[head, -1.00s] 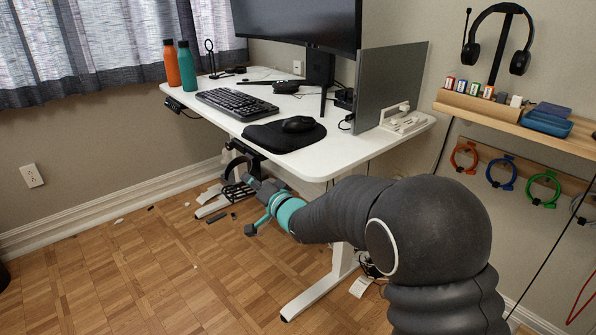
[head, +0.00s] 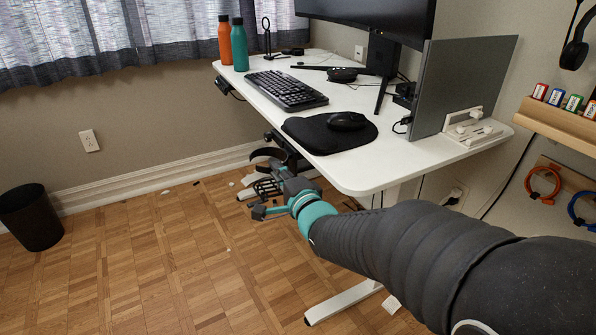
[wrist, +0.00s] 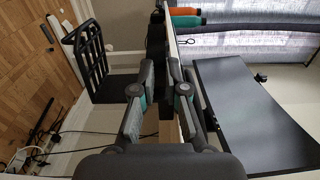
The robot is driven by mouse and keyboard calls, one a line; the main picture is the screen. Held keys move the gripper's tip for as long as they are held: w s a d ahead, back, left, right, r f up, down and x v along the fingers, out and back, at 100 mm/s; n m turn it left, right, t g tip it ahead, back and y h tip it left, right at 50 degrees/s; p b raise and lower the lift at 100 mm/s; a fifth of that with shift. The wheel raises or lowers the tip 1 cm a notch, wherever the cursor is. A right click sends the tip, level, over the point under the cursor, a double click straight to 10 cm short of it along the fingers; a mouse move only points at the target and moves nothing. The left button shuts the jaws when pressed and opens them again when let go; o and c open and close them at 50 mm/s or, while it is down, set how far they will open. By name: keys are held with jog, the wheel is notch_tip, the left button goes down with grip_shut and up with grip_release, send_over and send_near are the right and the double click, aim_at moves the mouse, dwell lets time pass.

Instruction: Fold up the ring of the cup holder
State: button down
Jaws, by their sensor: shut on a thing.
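The black cup holder hangs under the white desk's (head: 365,180) front edge. In the head view its curved ring (head: 266,154) shows above a dark lattice basket (head: 266,188). My gripper (head: 281,178) is at its right side, just below the desktop, and partly covers it. In the wrist view, which looks sideways, my two fingers (wrist: 161,70) close around a dark, edge-on part of the cup holder (wrist: 156,42) beside the desk edge. The fingertip contact is small and dark. A slatted black part (wrist: 87,55) stands to the left of the fingers.
On the desk are a keyboard (head: 287,90), a mouse (head: 347,121) on a black pad, monitors, and an orange bottle (head: 224,42) and a teal bottle (head: 240,45). A black bin (head: 32,215) stands at the left. The floor left of my arm is mostly clear, with small scraps near the wall.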

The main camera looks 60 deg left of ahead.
dwell(0.4)
jog(key=c, duration=1.2)
grip_release()
jog(key=s+d, duration=0.1)
jog(key=d, duration=1.1)
jog(key=shift+s, duration=0.2)
